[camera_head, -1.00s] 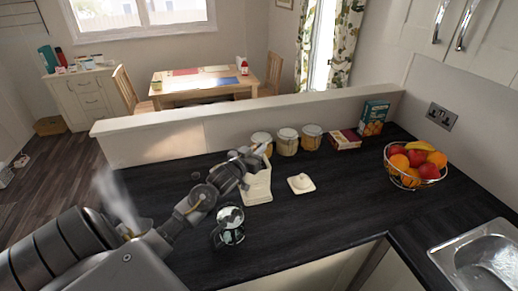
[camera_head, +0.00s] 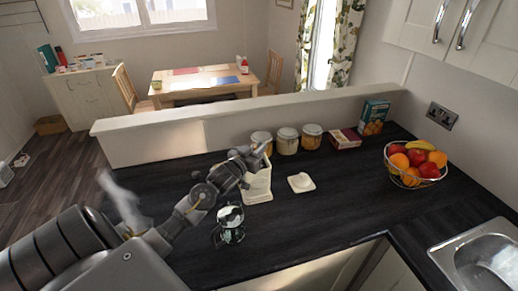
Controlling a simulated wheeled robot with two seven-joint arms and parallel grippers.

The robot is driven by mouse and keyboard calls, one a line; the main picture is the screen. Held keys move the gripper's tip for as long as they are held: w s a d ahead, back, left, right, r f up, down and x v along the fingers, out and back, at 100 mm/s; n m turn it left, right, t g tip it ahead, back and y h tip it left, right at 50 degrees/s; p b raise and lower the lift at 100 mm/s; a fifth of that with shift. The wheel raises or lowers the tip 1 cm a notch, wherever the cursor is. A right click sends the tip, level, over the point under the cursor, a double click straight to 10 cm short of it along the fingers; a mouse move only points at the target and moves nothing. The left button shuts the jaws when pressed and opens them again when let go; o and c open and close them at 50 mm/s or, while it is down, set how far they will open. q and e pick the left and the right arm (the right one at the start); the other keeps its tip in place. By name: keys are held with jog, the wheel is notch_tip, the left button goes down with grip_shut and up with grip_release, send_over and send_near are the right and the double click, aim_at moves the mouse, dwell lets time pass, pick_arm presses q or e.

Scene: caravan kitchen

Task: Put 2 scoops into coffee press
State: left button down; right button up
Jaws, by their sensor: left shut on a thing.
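The coffee press (camera_head: 229,224), a small glass vessel with dark metal parts, stands upright on the dark worktop in front of the canister. A cream open canister (camera_head: 258,187) stands behind it to the right, and its cream lid (camera_head: 301,182) lies on the worktop beside it. My left gripper (camera_head: 256,160) is at the canister's top opening, shut on a thin thing that looks like the scoop (camera_head: 264,148). Only a pale end of it shows; its bowl and any contents are hidden. My right gripper is not in view.
Several lidded jars (camera_head: 287,141) stand along the low wall, with a dark red box (camera_head: 346,138) and a green box (camera_head: 373,117). A wire fruit bowl (camera_head: 413,163) is at the right, near a sink (camera_head: 478,262). The worktop right of the press is clear.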

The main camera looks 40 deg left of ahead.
pick_arm(q)
notch_tip(320, 180, up, 10)
jog(key=p, duration=0.3)
jog(key=shift+f+p, duration=0.25)
jog(key=shift+p, duration=0.1)
dwell(0.6)
